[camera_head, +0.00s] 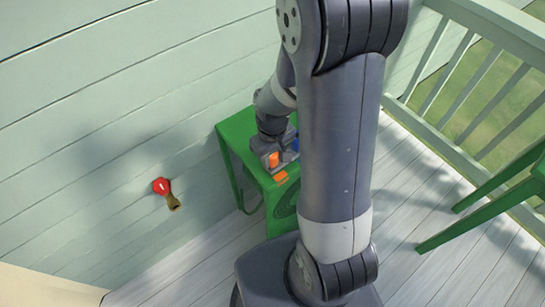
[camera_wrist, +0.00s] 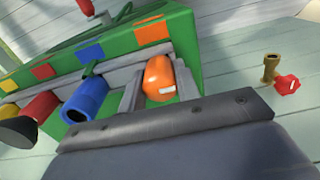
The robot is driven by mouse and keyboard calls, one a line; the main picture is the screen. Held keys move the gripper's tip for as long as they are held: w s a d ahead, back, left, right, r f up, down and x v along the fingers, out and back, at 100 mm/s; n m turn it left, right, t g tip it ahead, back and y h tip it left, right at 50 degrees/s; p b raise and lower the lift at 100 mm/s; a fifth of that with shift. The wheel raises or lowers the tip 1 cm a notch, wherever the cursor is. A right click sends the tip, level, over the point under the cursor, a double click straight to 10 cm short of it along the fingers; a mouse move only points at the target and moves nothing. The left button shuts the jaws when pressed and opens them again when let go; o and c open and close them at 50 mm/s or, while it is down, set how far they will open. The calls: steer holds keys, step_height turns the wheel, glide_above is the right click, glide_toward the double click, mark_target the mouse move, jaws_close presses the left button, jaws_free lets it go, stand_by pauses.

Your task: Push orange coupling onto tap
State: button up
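The orange coupling (camera_wrist: 158,77) is in the wrist view, at the grey rail on the green stand, between the two fingers of my gripper (camera_wrist: 160,85). A finger lies close on each side of it; whether they press on it I cannot tell. The head view shows the orange coupling (camera_head: 273,159) at my gripper (camera_head: 275,155), on top of the green stand. The tap, with a red handle (camera_head: 161,186) and a brass spout (camera_head: 173,203), is on the pale wall left of the stand. In the wrist view the tap's brass body (camera_wrist: 269,68) is at the right.
A blue coupling (camera_wrist: 85,100), a red one (camera_wrist: 40,106) and a black cone-shaped piece (camera_wrist: 18,131) sit left of the orange one along the rail. Coloured patches mark the green stand (camera_head: 240,128). A green chair (camera_head: 500,195) and railing are at right. Space between stand and tap looks clear.

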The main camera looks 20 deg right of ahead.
steer(key=c, duration=0.5)
steer(key=shift+r+p, duration=0.85)
steer(key=shift+r, duration=0.25)
steer(key=shift+r+p, duration=2)
steer(key=shift+r, duration=0.45)
